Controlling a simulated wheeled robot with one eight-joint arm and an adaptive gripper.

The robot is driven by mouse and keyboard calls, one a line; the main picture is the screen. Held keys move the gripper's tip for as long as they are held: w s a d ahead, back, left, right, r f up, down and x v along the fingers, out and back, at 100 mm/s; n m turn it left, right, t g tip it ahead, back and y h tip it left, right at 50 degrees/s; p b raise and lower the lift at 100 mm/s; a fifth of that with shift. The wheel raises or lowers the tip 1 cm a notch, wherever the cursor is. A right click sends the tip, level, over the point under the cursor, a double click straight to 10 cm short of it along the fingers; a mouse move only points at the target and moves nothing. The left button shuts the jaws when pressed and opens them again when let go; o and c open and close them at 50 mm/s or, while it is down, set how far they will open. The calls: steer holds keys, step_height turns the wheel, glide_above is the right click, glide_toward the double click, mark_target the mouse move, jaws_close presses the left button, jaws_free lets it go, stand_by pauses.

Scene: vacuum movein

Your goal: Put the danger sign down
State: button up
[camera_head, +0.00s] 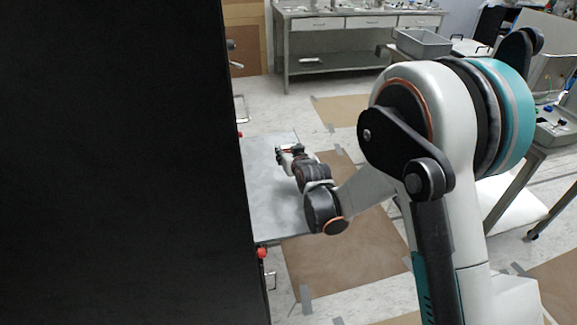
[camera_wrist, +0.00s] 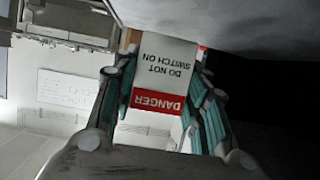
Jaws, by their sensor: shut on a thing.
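The danger sign (camera_wrist: 158,78) is a white card with a red band. It reads "DANGER" and "DO NOT SWITCH ON", upside down in the wrist view. My gripper (camera_wrist: 165,62) is shut on it, with one finger on each side of the card. In the head view my gripper (camera_head: 288,152) is over the grey panel (camera_head: 268,200) beside the big black block. The sign cannot be made out clearly there. Whether the sign touches the grey surface cannot be told.
A tall black block (camera_head: 115,160) fills the left and hides what lies behind it. Red knobs (camera_head: 261,253) sit by the grey panel's edge. A steel workbench (camera_head: 340,50) stands at the back. A grey bin (camera_head: 422,43) and a side table are at right.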

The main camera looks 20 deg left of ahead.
step_height(320, 180, down, 4)
steer(key=shift+f+b, duration=0.2)
steer(key=shift+b, duration=0.65)
steer(key=shift+r, duration=0.1)
steer(key=o, duration=0.9)
steer(key=shift+c, duration=0.2)
steer(key=shift+s+d+r, duration=0.1)
steer(key=p+v, duration=0.4)
steer(key=v, duration=0.7)
steer(key=shift+s+d, duration=0.2)
steer(key=shift+s, duration=0.05)
